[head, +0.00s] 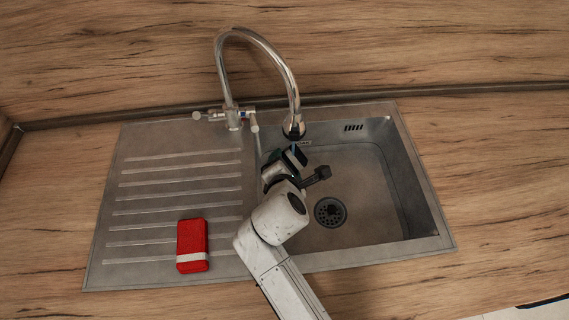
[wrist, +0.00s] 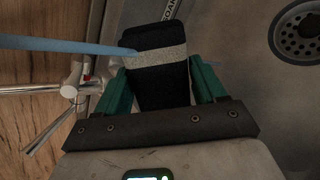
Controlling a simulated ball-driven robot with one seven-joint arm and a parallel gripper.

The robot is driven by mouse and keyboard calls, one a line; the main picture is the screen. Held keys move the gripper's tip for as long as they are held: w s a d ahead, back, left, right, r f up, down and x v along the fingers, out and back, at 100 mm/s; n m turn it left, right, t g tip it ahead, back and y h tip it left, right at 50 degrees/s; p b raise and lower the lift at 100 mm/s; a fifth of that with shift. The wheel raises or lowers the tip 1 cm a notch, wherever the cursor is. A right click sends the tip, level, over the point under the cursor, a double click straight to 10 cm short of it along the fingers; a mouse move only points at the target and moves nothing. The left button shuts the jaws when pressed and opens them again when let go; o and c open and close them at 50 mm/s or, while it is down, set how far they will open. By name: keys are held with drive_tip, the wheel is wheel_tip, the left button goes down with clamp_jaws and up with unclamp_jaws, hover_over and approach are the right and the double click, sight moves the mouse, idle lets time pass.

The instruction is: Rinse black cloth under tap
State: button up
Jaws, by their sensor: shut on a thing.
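The black cloth (wrist: 158,82) is a folded dark block with a pale grey band, and it shows in the wrist view between the green fingers. It is partly visible in the head view (head: 299,155). My gripper (wrist: 160,76) is shut on it and holds it over the left part of the sink basin (head: 350,165), just below the tap spout (head: 293,128). In the head view my gripper (head: 289,167) hides much of the cloth. A blue water stream (wrist: 60,45) runs from the left in the wrist view and meets the cloth by its band.
A red folded block with a white band (head: 192,240) lies on the ribbed drainboard (head: 140,222) at left. The chrome tap neck (head: 289,78) arches over the sink, with its handles (head: 212,116) behind the drainboard. The drain (head: 330,211) and the basin's right side are clear.

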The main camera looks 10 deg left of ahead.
drive_tip(key=s+d+p, duration=0.2)
drive_tip(key=s+p, duration=0.1)
drive_tip(key=s, duration=0.4)
drive_tip(key=shift+s, duration=0.35)
idle(1.4)
drive_tip(key=p+v, duration=0.2)
drive_tip(key=v, duration=0.4)
drive_tip(key=shift+d+r, duration=0.25)
drive_tip(key=shift+d, duration=0.1)
